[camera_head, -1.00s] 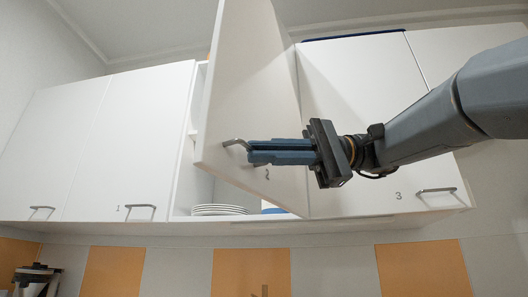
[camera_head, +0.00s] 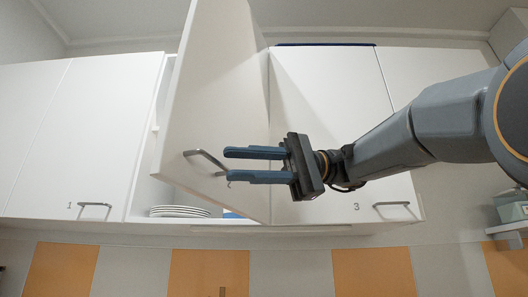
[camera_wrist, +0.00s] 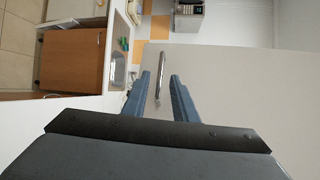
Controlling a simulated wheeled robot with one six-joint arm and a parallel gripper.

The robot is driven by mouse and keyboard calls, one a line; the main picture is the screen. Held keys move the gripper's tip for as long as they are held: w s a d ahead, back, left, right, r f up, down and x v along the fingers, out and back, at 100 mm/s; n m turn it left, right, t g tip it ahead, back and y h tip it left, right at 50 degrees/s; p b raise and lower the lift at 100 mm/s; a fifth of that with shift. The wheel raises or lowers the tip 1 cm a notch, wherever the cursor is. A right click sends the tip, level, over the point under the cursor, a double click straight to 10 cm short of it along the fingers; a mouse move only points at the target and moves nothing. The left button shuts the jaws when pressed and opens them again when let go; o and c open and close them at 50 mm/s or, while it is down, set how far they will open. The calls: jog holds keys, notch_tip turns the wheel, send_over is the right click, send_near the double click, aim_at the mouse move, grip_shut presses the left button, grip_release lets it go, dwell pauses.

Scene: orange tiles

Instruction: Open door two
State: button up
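Door two (camera_head: 215,90) is a white cabinet door that stands swung open toward me. Its metal bar handle (camera_head: 205,160) is near its lower free edge. My gripper (camera_head: 227,164) is open, with its two blue fingers pointing left at the handle. In the head view the fingertips are just right of the handle. In the wrist view the handle (camera_wrist: 161,75) shows ahead of and between the spread fingers, and the fingers do not close on it. The door's number is mostly hidden by a finger.
Door one (camera_head: 90,135) and door three (camera_head: 330,120) are shut on either side. A stack of white plates (camera_head: 180,211) and something blue sit inside the open cabinet. Orange and pale tiles line the wall below. A shelf (camera_head: 507,228) with a box is at right.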

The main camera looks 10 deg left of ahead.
jog(key=shift+w+d+r+p, duration=0.25)
jog(key=shift+w+p, duration=0.15)
jog(key=shift+p, duration=1.4)
jog(key=p, duration=0.4)
jog(key=shift+w+d+p, duration=0.2)
jog(key=shift+w+p, duration=0.05)
jog(key=shift+p, duration=0.05)
jog(key=d+p, duration=0.1)
jog(key=p, duration=0.6)
jog(key=shift+s+d, duration=0.1)
jog(key=shift+s, duration=0.05)
jog(key=p+v, duration=0.2)
jog(key=p, duration=0.5)
jog(key=shift+d+p, duration=0.15)
jog(key=shift+p, duration=0.15)
jog(key=shift+d+f, duration=0.1)
jog(key=shift+c, duration=0.2)
